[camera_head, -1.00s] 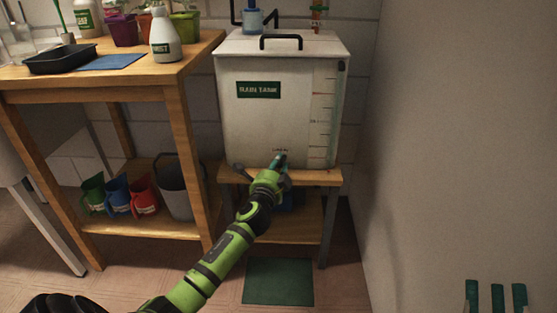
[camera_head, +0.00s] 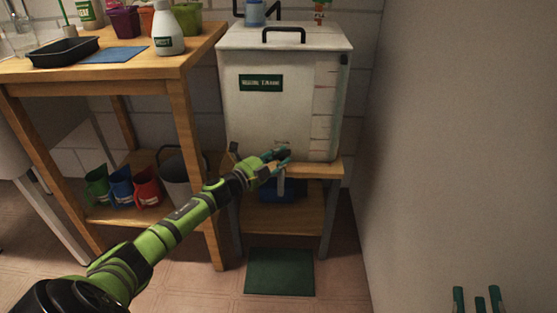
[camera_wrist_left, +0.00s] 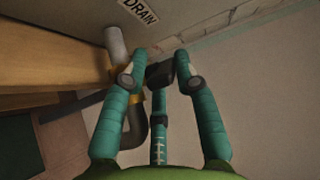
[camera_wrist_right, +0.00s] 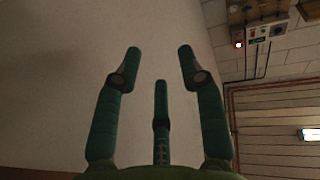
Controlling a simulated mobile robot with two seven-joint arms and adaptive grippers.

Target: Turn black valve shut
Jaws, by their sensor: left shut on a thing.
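The black valve (camera_wrist_left: 159,75) sits between my left gripper's fingers (camera_wrist_left: 161,58) in the left wrist view, close under the DRAIN label (camera_wrist_left: 140,11). A grey pipe with brass-coloured fittings and a dark curved spout (camera_wrist_left: 136,127) shows beside it. In the head view my left gripper (camera_head: 280,156) is at the lower front of the white tank (camera_head: 265,115) and covers most of the valve. The fingers are shut on the valve handle. My right gripper (camera_wrist_right: 156,65) is open and empty in the right wrist view; its fingertips (camera_head: 478,298) show at the head view's lower right.
The tank stands on a low wooden stand (camera_head: 315,168) with a blue object (camera_head: 283,195) on its lower shelf. A wooden bench (camera_head: 160,85) with pots and bottles is on the left. A plain wall (camera_head: 460,150) is close on the right. A green mat (camera_head: 280,271) lies on the floor.

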